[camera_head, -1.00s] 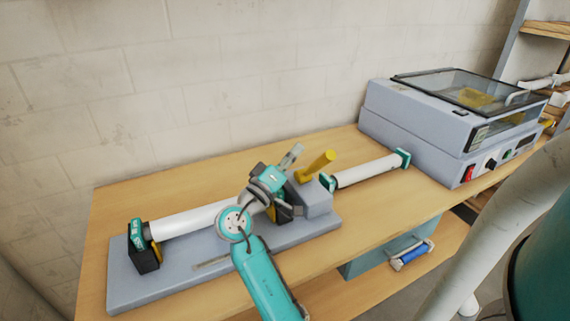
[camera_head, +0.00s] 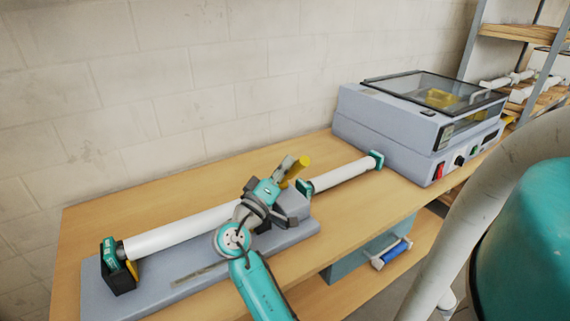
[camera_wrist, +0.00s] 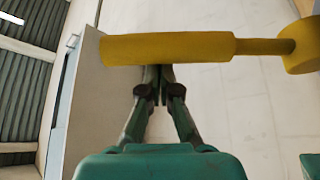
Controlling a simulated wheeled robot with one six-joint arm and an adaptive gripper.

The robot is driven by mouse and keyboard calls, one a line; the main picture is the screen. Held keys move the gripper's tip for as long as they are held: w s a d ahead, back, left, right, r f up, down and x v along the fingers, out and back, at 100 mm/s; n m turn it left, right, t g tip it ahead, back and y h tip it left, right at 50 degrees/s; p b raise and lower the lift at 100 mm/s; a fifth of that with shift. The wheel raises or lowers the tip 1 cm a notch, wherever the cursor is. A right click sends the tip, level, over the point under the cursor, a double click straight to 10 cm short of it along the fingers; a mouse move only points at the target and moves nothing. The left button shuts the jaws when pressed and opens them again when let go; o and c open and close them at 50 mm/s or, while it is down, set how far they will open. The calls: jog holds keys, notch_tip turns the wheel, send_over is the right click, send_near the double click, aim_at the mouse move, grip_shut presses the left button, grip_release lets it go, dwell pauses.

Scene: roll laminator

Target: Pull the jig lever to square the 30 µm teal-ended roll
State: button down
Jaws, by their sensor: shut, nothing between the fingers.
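The grey jig (camera_head: 155,283) lies on the wooden bench. A white roll with teal ends (camera_head: 185,230) rests along it, its left end (camera_head: 110,252) in a dark support. The jig lever has a yellow handle (camera_head: 299,168) on a grey block at the jig's right end. My gripper (camera_head: 284,163) is at the handle, its fingers shut. In the wrist view the yellow lever handle (camera_wrist: 170,48) lies crosswise in front of my gripper (camera_wrist: 158,72). The fingertips meet at the handle's lower edge; whether they touch it I cannot tell. My arm hides the roll's right end.
A second white roll with teal ends (camera_head: 342,175) lies on the bench to the right of the jig. The grey laminator (camera_head: 400,125) with a clear lid stands behind it. A wall runs along the back. A teal box (camera_head: 350,262) is below the bench top.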

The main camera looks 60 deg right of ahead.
aim_at(294, 171)
jog(key=shift+s+a+f, duration=0.35)
jog(key=shift+s+f, duration=0.15)
jog(key=shift+s+a+f, duration=0.3)
jog(key=shift+s+f, duration=0.2)
jog(key=shift+s+a+f, duration=0.15)
jog(key=shift+s+f, duration=0.2)
jog(key=shift+f, duration=0.1)
